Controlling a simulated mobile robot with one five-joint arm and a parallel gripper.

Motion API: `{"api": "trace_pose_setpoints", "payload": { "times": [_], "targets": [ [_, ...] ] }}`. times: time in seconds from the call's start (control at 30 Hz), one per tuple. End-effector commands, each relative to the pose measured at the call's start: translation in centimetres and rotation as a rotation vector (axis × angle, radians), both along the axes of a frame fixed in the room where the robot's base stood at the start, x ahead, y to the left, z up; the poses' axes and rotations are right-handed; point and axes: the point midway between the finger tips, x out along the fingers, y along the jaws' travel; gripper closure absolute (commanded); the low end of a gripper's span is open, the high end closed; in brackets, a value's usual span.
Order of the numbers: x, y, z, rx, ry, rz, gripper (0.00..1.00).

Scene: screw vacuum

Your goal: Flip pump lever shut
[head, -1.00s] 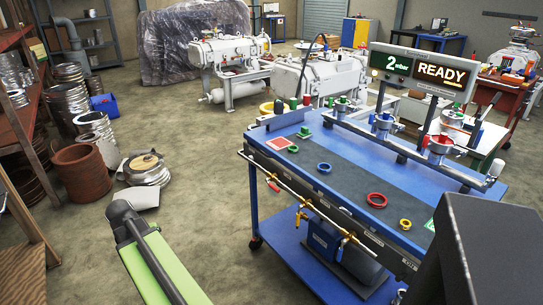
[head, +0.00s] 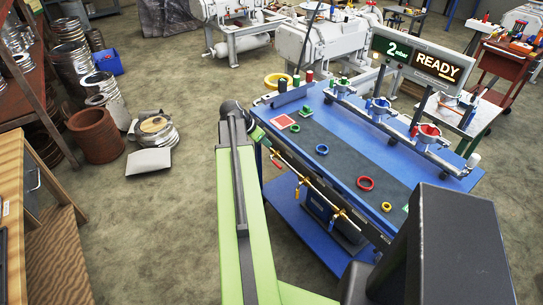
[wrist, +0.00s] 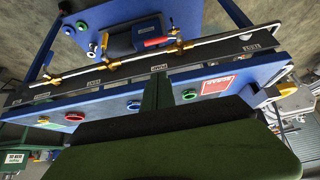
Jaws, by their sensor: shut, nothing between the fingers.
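The blue vacuum bench (head: 335,180) stands right of centre in the head view. A pipe with brass valves runs along its front. A red lever (head: 274,184) shows at the pipe's left end, with a yellow-handled valve (head: 299,184) beside it. In the wrist view the bench is seen upside down, with a red lever (wrist: 157,42) next to a brass valve (wrist: 178,46) near a PUMP label (wrist: 158,67). I cannot tell for certain which lever is the pump's. My gripper (wrist: 172,94) is shut and empty, apart from the levers. In the head view its tip is near the bench's left end.
Coloured rings, such as a red ring (head: 365,183) and a blue ring (head: 321,149), lie on the bench top. The screen (head: 416,62) reads 2 mbar and READY. A wooden cabinet (head: 45,210) stands left. Open floor lies between it and my arm.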

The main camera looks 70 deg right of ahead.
Motion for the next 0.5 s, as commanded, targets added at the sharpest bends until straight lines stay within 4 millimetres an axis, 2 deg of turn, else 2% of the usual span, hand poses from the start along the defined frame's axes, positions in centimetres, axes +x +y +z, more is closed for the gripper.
{"api": "trace_pose_setpoints", "payload": {
  "times": [0.17, 0.5],
  "targets": [
    [-0.5, -0.9, -2.0, 0.0, 0.0, -0.001, 1.0],
    [-2.6, -4.1, -8.2, 0.001, 0.0, -0.001, 1.0]
  ]
}}
